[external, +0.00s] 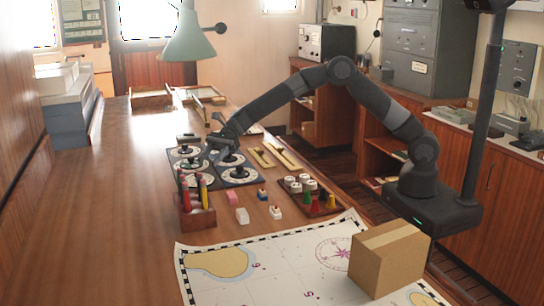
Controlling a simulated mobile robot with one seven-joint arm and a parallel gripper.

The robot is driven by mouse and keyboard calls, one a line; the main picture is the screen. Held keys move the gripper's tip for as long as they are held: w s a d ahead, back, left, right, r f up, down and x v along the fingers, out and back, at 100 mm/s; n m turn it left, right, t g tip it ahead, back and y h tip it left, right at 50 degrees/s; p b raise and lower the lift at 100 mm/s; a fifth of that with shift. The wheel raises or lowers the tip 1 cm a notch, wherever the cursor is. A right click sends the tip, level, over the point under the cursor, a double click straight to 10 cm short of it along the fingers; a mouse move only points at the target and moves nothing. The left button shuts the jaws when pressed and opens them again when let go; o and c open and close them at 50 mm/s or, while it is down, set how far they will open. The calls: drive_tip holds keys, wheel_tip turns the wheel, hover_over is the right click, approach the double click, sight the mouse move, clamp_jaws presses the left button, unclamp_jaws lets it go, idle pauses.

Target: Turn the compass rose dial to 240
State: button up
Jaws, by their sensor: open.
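Dark panels with several white round dials, each with a dark centre knob, lie on the wooden table in the external view. One dial (238,174) is at the front right, and another dial (187,165) is at the left. Which one is the compass rose dial, and what any of them reads, is too small to tell. My gripper (214,149) is open above the dial panels, near the back right dial, and partly covers it. I cannot tell whether it touches a knob.
A pen holder (197,215) stands in front of the panels. A tray (312,204) with white, red, green and yellow pieces is to the right. Small blocks (242,215) lie between. A chart (260,282) and cardboard box (388,258) are in front. A green lamp (188,40) hangs behind.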

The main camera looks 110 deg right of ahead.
drive_tip(key=x, duration=0.5)
clamp_jaws()
drive_tip(key=shift+w+d+n+g+y, duration=0.1)
drive_tip(key=shift+w+n+g+y, duration=0.1)
drive_tip(key=shift+n+g+y, duration=0.5)
idle(0.3)
unclamp_jaws()
